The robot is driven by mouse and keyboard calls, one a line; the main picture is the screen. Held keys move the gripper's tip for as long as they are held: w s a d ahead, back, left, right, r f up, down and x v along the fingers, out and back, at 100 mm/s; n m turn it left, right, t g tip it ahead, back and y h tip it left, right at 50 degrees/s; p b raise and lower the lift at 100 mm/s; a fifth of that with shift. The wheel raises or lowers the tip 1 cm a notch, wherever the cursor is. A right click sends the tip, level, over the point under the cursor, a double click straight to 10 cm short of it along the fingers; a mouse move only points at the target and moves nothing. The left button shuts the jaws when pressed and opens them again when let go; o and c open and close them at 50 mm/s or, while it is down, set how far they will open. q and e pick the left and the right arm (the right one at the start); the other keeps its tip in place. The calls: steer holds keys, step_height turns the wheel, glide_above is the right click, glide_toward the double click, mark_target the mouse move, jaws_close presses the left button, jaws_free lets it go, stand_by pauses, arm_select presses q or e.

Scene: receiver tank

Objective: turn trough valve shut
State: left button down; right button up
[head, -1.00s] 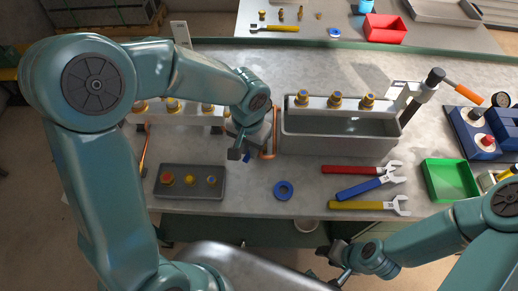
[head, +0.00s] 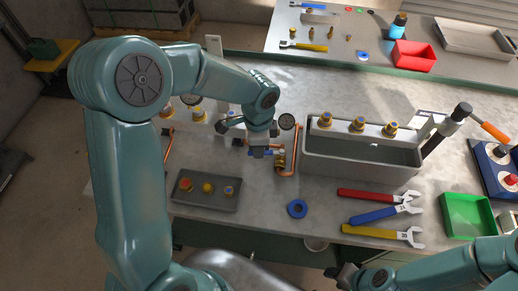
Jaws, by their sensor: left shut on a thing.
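The grey trough (head: 306,165) stands on the bench at centre right. A copper pipe (head: 294,160) runs down beside its left end. The trough valve shows a small brass body (head: 281,160) next to the pipe, and its blue handle (head: 262,153) is partly hidden by the fingers. My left gripper (head: 259,149) reaches down from the left and is shut on the blue handle. My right gripper (head: 343,274) is low in the picture, in front of the bench and away from the valve. Its jaw opening is unclear.
A grey tray (head: 207,201) with fittings, a blue ring (head: 297,208) and red (head: 379,196), blue (head: 384,214) and yellow wrenches (head: 383,234) lie in front. A green bin (head: 467,216) is at right.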

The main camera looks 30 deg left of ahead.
arm_select(q)
steer(key=shift+w+a+m+p, duration=0.15)
steer(key=shift+w+m+p, duration=0.15)
steer(key=shift+w+m, duration=0.65)
steer(key=shift+s+m, duration=0.25)
steer(key=shift+m, duration=0.1)
steer(key=c, duration=1.1)
jaws_free()
steer(key=shift+o, duration=0.2)
steer(key=shift+w+f, duration=0.1)
steer(key=shift+a+r, duration=0.1)
steer(key=shift+r, duration=0.1)
step_height(320, 180, up, 16)
steer(key=shift+b, duration=0.35)
